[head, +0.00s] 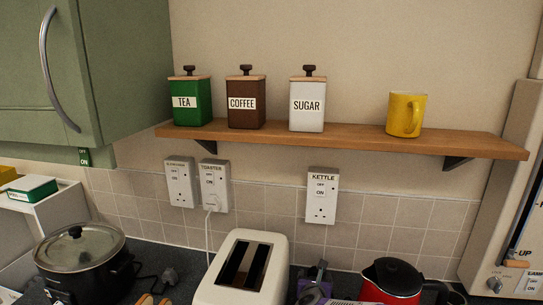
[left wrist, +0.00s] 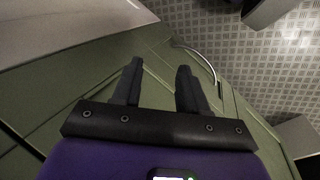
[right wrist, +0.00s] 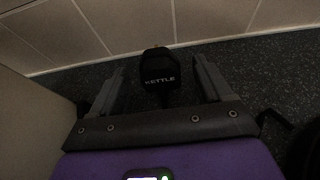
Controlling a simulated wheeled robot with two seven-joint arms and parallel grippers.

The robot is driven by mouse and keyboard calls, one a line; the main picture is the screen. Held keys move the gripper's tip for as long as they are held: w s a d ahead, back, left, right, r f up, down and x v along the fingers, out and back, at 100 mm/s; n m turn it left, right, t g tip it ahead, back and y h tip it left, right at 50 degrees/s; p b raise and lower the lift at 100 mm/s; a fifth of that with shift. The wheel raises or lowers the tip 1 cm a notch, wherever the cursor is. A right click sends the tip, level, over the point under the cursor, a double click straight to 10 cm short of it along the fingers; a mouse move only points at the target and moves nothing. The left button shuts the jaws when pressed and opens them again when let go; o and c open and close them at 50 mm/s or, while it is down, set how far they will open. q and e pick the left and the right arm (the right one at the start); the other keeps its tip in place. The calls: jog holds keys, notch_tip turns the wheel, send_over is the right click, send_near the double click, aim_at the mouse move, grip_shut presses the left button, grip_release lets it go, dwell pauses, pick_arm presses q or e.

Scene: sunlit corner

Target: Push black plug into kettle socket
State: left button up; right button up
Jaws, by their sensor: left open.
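The kettle socket (head: 321,212) is a white wall outlet labelled KETTLE, with a switch above its empty pin holes. The black plug labelled KETTLE (right wrist: 159,80) stands on the dark worktop in the right wrist view. My right gripper (right wrist: 158,72) is open around it, with a gap on each side of the plug. In the head view this gripper (head: 316,276) is low, between toaster and kettle, below the socket; the plug is hard to make out there. My left gripper (left wrist: 158,75) is open and empty, in front of green cabinet doors, and is outside the head view.
A white toaster (head: 243,270) stands left of my right gripper, and a red kettle (head: 393,280) stands right of it. A slow cooker (head: 80,250) and another plug (head: 168,276) are at left. The wooden shelf (head: 350,139) with canisters and a yellow mug (head: 405,114) overhangs the sockets.

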grip_shut()
jog(key=shift+s+a+b, duration=0.2)
jog(key=shift+s+b, duration=0.35)
jog(key=shift+s, duration=0.35)
jog(key=shift+s+a+b, duration=0.15)
jog(key=shift+s+b, duration=0.35)
jog(key=shift+s, duration=0.4)
jog(key=shift+s+a+b, duration=0.2)
jog(key=shift+s+b, duration=0.35)
jog(key=shift+s, duration=0.6)
